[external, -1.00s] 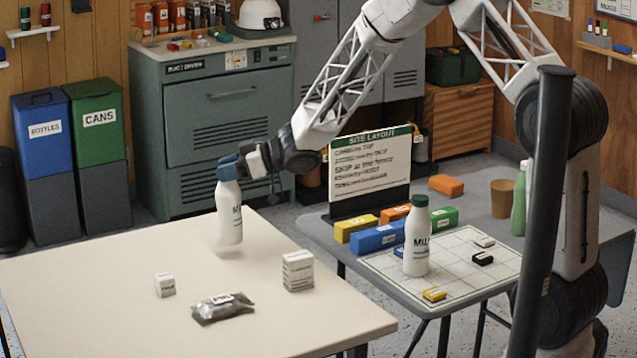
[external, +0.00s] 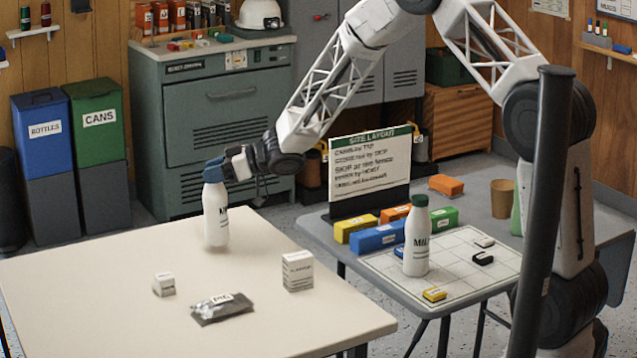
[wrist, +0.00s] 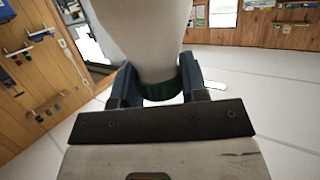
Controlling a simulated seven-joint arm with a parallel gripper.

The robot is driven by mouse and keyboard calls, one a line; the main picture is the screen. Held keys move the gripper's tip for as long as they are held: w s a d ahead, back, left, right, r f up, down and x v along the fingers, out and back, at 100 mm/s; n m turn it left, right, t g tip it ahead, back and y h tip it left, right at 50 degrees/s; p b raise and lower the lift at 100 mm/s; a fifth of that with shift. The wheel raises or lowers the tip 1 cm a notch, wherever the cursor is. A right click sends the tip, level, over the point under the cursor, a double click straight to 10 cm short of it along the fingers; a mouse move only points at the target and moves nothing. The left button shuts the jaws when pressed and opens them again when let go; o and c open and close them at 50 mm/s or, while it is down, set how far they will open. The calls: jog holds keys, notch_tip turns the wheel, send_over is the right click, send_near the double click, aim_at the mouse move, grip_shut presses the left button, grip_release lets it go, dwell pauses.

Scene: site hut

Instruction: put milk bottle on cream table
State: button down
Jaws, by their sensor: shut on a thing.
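A white milk bottle (external: 216,217) hangs upright from my gripper (external: 214,172) over the back part of the cream table (external: 110,290). My gripper is shut on its top end; in the wrist view the two blue fingers (wrist: 157,88) press on both sides of the green cap, with the white bottle body (wrist: 145,35) beyond. The bottle's base is at or very close to the table top; I cannot tell whether it touches. A second white milk bottle with a green cap (external: 417,240) stands on the gridded board of the grey table.
On the cream table are a small white box (external: 164,284), a dark foil packet (external: 222,308) and a larger white carton (external: 298,271). The table is clear around the held bottle. A sign (external: 362,160) and coloured blocks (external: 378,236) stand on the grey table (external: 480,195).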

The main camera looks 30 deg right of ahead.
jog(key=shift+f, duration=1.2)
jog(key=c, duration=0.6)
grip_release()
jog(key=shift+c, duration=0.2)
jog(key=v, duration=1.2)
jog(key=shift+r, duration=0.2)
